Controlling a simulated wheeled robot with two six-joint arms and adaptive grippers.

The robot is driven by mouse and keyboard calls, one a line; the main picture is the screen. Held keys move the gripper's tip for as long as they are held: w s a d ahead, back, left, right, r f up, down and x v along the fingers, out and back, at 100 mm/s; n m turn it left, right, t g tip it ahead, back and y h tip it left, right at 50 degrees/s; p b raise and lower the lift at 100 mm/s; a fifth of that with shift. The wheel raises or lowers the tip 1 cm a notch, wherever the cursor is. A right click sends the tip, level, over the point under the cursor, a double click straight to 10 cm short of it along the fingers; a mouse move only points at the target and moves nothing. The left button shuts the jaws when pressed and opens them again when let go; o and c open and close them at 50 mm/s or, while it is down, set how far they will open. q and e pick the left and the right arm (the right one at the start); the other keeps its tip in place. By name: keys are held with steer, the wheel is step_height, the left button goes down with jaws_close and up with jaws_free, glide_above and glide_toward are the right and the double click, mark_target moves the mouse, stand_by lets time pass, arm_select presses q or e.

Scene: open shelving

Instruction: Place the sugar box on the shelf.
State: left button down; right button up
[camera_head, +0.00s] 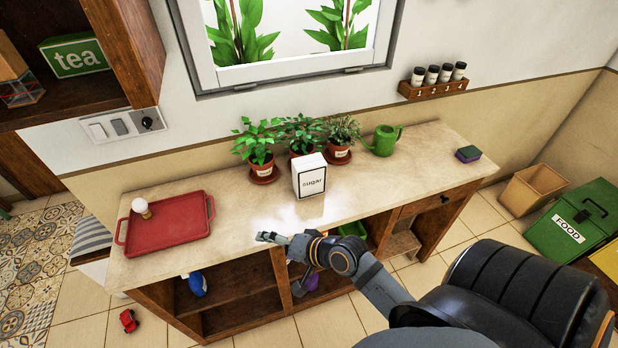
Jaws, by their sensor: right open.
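The white sugar box (310,180) stands upright on the pale countertop (240,210), in front of the potted herbs. My right gripper (266,237) is open and empty over the front edge of the counter. It is apart from the box, nearer to me and to its left. The wooden wall shelf (120,40) at the upper left holds a green tea box (75,55). Open shelves (235,287) also lie under the counter. My left gripper is not in view.
A red tray (168,228) with a white bulb-like item (141,206) lies at the counter's left. Several potted herbs (300,132) and a green watering can (383,140) stand behind the box. The counter's right part is mostly clear.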

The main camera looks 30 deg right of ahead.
steer(key=w+d+r+m+t, duration=0.2)
steer(key=w+r+m+t, duration=0.15)
steer(key=m, duration=0.45)
steer(key=m+t+h, duration=0.4)
steer(key=m+h, duration=0.6)
steer(key=m, duration=1.2)
glide_toward(309, 164)
steer(key=w+f, duration=0.1)
steer(key=x, duration=0.4)
steer(key=shift+w+d+f+p, duration=0.1)
steer(key=shift+w+d+p, duration=0.1)
steer(key=shift+d+p, duration=0.2)
steer(key=shift+f+x, duration=0.15)
steer(key=shift+x, duration=1.35)
steer(key=shift+f+x, duration=0.2)
steer(key=shift+x, duration=1.3)
steer(key=shift+s+r, duration=0.15)
steer(key=shift+s, duration=0.05)
steer(key=c, duration=1.4)
steer(key=shift+w+r, duration=0.1)
steer(key=shift+c, duration=0.3)
